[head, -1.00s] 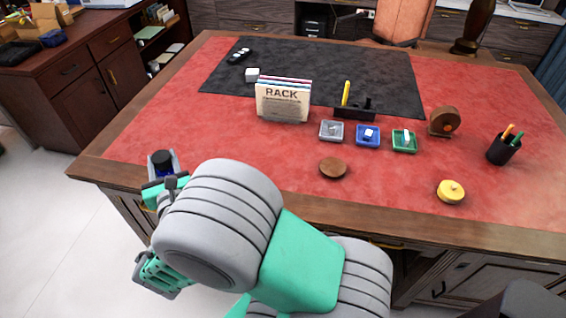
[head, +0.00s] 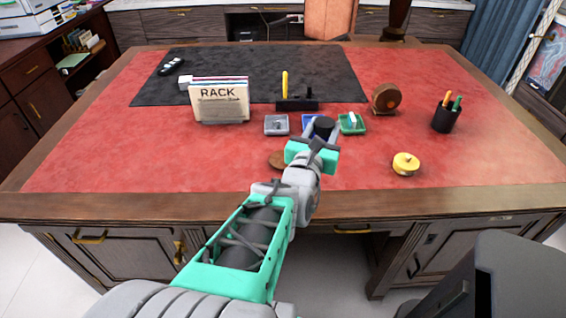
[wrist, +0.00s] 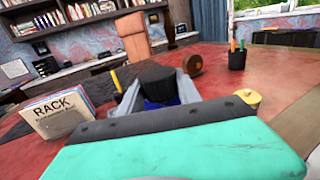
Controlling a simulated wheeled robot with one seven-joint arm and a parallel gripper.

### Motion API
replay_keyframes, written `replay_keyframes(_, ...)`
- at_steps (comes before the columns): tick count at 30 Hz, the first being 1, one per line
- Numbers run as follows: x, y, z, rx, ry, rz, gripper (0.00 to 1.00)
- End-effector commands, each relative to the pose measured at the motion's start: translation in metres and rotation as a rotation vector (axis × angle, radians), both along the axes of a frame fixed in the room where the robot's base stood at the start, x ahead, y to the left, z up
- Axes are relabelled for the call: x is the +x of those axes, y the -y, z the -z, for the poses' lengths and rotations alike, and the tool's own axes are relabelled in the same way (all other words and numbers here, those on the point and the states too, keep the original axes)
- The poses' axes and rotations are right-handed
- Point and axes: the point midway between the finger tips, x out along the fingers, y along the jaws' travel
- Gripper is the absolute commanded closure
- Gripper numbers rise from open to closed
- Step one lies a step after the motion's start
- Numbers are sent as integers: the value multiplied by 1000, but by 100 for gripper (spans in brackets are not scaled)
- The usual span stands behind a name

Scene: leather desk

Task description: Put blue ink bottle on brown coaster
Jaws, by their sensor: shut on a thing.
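My gripper (head: 317,140) is shut on the blue ink bottle (head: 323,126), whose black cap stands up between the fingers. In the wrist view the bottle (wrist: 160,82) shows its dark cap and a strip of blue below, between the grey fingers. The brown coaster (head: 277,159) is a round wooden disc on the red desk top, just left of my gripper and partly hidden by it. The bottle appears in front of the small trays, to the right of the coaster in the picture. Its height above the desk is hard to tell.
Grey (head: 277,124), blue (head: 309,120) and green (head: 351,123) trays stand behind my gripper. The rack (head: 219,101) is at the left. A tape dispenser (head: 386,98), pen cup (head: 446,115) and yellow round object (head: 405,163) are at the right. The front left of the desk is clear.

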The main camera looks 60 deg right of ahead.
Motion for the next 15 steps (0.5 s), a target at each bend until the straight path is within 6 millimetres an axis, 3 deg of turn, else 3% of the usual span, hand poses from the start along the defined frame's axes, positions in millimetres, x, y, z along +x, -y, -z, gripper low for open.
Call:
replay_keyframes(5, 22, 7, 15, 1, -2, -6, 100)
replay_keyframes(12, 84, 29, 48, 1, -2, -3, 100)
replay_keyframes(15, 102, 36, 71, 2, -3, 2, 100)
